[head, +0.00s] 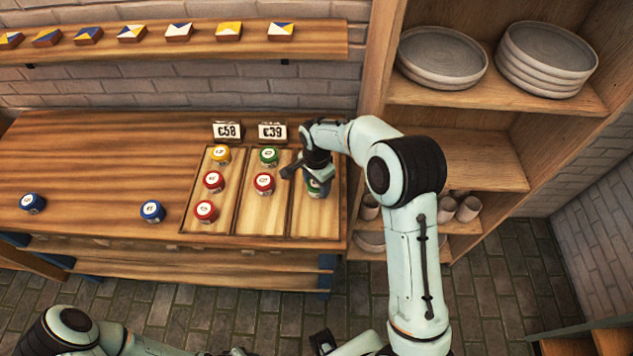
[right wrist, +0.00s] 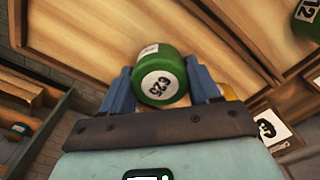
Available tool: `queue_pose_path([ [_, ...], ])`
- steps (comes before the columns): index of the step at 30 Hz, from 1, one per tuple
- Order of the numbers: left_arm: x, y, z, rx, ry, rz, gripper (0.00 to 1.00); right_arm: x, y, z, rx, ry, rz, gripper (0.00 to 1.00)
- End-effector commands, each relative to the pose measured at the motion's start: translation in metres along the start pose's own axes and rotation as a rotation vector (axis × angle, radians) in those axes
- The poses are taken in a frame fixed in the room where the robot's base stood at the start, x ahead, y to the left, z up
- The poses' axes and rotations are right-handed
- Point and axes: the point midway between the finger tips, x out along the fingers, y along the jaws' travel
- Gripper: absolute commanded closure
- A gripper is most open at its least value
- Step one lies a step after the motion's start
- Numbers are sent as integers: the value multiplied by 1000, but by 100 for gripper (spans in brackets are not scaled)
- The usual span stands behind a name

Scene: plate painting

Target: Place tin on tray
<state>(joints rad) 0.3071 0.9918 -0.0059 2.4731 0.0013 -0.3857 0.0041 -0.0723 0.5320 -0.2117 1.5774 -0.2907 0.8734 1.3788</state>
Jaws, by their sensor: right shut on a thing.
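A wooden tray (head: 237,228) with three compartments lies on the right part of the table. My right gripper (head: 316,174) is at its right compartment, shut on a green tin (head: 319,188). In the right wrist view the green tin (right wrist: 163,78) sits between the two blue fingers, its white price label facing the camera. I cannot tell whether it touches the tray floor. The left compartment holds a yellow tin (head: 220,154) and two red tins (head: 213,181). The middle one holds another green tin (head: 269,156) and a red tin (head: 264,183). My left gripper is out of view.
Two blue tins (head: 152,211) stand apart on the table left of the tray. Two price cards (head: 228,131) stand behind the tray. A wall shelf (head: 180,50) carries several painted tiles. A shelf unit (head: 470,95) with stacked plates and cups stands close on the right.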

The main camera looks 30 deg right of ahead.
Motion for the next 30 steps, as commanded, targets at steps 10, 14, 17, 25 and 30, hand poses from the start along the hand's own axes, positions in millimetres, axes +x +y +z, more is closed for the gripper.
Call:
queue_pose_path([
  [10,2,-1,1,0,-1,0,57,3,0,0,0,0,0,13],
  [14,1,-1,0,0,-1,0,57,2,0,0,0,0,0,13],
  [17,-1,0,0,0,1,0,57,-4,-1,0,0,0,-2,13],
  [25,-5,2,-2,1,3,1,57,-55,-1,0,-1,1,-6,13],
  [30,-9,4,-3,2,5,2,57,-91,-1,0,0,1,-5,13],
])
